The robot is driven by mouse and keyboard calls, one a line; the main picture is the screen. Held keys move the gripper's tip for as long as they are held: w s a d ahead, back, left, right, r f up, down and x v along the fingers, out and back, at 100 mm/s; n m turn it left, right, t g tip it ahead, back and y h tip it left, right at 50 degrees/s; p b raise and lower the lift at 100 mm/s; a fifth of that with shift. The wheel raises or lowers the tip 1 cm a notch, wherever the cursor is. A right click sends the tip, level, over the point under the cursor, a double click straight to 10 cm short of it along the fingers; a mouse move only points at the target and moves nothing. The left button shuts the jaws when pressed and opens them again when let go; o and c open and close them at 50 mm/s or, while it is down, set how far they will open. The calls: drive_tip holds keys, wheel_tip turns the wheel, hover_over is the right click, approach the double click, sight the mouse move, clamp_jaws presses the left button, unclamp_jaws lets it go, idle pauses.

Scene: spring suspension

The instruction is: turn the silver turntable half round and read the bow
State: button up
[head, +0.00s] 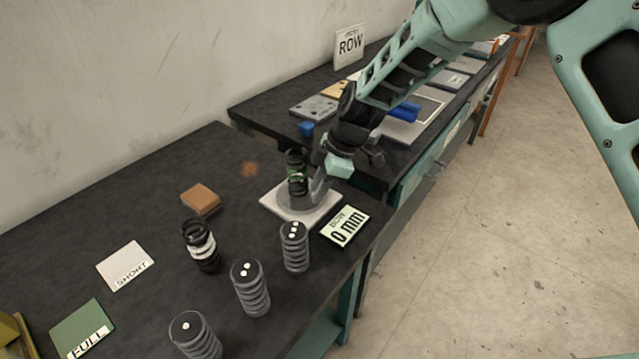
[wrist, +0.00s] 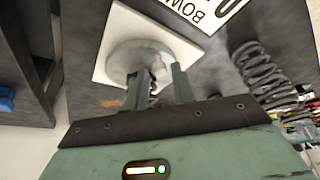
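The silver turntable (head: 292,203) is a round grey disc on a white square base (head: 275,207) at the far right of the near bench. It also shows in the wrist view (wrist: 122,60). A black spring with a green band (head: 296,174) stands on it, upright. A sign headed BOW (head: 344,226) beside the base reads 0 mm. My gripper (wrist: 162,72) is down at the turntable's right edge in the head view. Its two fingers stand apart over the disc in the wrist view. Whether they touch the turntable is unclear.
Three grey dotted springs (head: 251,287) stand along the front edge. A black spring with a white band (head: 201,246) and a brown block (head: 200,200) stand behind them. SHORT (head: 126,266) and FULL (head: 82,328) plates lie at left. A second bench (head: 260,108) adjoins behind.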

clamp_jaws()
